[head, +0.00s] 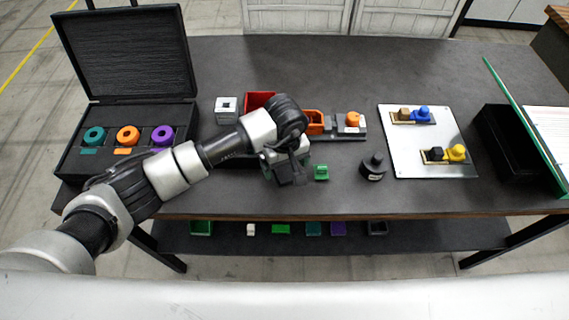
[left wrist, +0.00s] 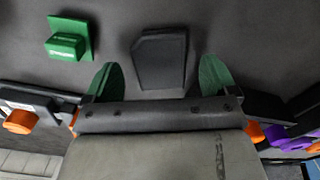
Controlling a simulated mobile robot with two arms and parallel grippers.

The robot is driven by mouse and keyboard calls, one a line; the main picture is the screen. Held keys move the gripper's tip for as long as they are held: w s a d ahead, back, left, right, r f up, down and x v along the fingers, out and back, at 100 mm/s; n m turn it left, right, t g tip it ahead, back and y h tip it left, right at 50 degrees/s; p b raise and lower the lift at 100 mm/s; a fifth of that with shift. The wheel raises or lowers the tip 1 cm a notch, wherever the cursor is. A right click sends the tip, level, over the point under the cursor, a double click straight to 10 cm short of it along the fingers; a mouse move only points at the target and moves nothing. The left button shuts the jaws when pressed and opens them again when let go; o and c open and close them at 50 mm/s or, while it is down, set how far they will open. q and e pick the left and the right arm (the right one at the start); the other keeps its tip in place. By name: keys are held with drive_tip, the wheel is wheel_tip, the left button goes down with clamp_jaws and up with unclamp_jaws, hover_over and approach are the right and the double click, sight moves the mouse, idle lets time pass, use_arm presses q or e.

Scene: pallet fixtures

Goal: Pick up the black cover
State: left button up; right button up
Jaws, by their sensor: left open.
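The black cover (left wrist: 163,57) is a dark, angular piece that shows in the left wrist view, lying on the dark table. My left gripper (left wrist: 159,78) is open, with one green fingertip on each side of the cover. A gap shows between each fingertip and the cover, and I cannot tell the height of the fingers over the table. In the head view my left gripper (head: 286,178) points down near the table's front middle, and its dark parts cannot be told from the cover there. My right gripper is in neither view.
A green block (head: 321,172) lies close by, also in the left wrist view (left wrist: 68,43). A round black knobbed piece (head: 373,167) stands to the right. An open black case (head: 70,170) is at left, a white plate (head: 391,160) and black bin (head: 500,145) at right.

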use_arm(q)
drive_tip(key=shift+f, duration=0.6)
drive_tip(key=c, duration=1)
drive_tip(key=shift+r, duration=0.15)
